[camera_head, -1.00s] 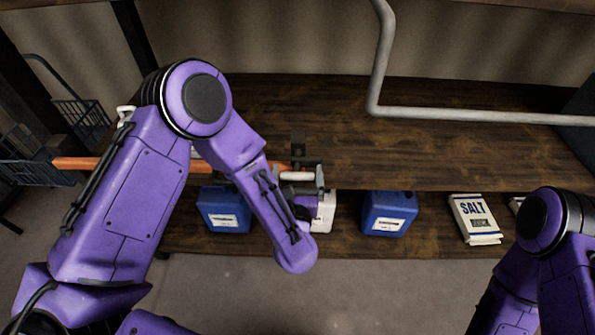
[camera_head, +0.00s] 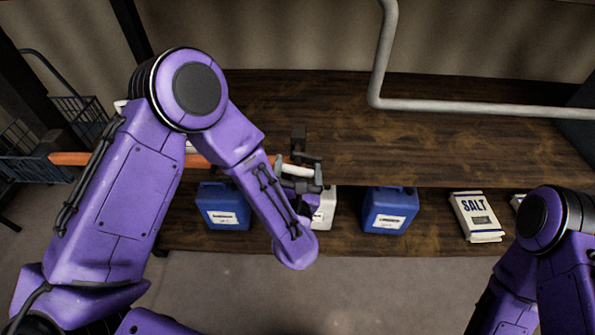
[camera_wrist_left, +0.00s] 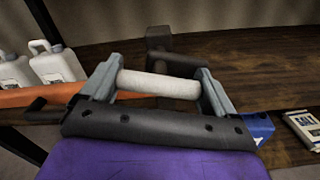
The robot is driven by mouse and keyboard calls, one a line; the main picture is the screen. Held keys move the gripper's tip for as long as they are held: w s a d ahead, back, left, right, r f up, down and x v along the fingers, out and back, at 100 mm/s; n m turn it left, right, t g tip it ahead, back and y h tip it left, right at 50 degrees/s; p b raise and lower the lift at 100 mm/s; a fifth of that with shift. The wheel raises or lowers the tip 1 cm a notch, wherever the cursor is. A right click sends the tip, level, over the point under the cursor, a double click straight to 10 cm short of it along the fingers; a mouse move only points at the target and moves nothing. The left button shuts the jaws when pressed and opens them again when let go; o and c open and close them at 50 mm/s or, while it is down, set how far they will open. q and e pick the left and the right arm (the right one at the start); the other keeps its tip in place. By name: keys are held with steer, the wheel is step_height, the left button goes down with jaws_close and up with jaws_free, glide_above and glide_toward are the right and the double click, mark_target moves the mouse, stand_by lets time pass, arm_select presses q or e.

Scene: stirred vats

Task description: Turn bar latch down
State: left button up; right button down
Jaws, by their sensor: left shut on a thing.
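The bar latch shows as a long orange bar (camera_head: 85,159) running along the front of the dark wooden rack, partly hidden behind my left arm. A white cylindrical grip (camera_wrist_left: 160,84) lies at its right end, with a dark bracket (camera_wrist_left: 160,40) just behind it. My left gripper (camera_head: 303,180) is at this end of the bar. In the left wrist view its two grey fingers (camera_wrist_left: 158,86) stand at either end of the white grip and are shut on it. My right arm shows at the lower right, but its gripper is out of view.
Blue jugs (camera_head: 223,207) (camera_head: 389,210), a white jug (camera_head: 325,208) and a salt bag (camera_head: 477,217) stand on the lower shelf. A grey pipe (camera_head: 470,106) crosses above the upper shelf (camera_head: 430,150). Blue wire baskets (camera_head: 75,115) stand at the left.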

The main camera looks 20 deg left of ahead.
arm_select(q)
steer(key=m+b, duration=0.1)
steer(key=m, duration=0.2)
steer(key=shift+f+m, duration=0.1)
steer(key=shift+m, duration=0.3)
steer(key=m+b, duration=0.1)
steer(key=m, duration=0.2)
steer(key=shift+m, duration=0.3)
steer(key=m, duration=0.3)
steer(key=shift+m, duration=0.3)
steer(key=shift+d+m+b, duration=0.1)
steer(key=shift+m+b, duration=0.2)
steer(key=shift+m, duration=1.5)
steer(key=o, duration=0.8)
steer(key=shift+s+d+f, duration=0.1)
steer(key=shift+s, duration=0.2)
steer(key=b+v, duration=0.3)
steer(key=v, duration=0.7)
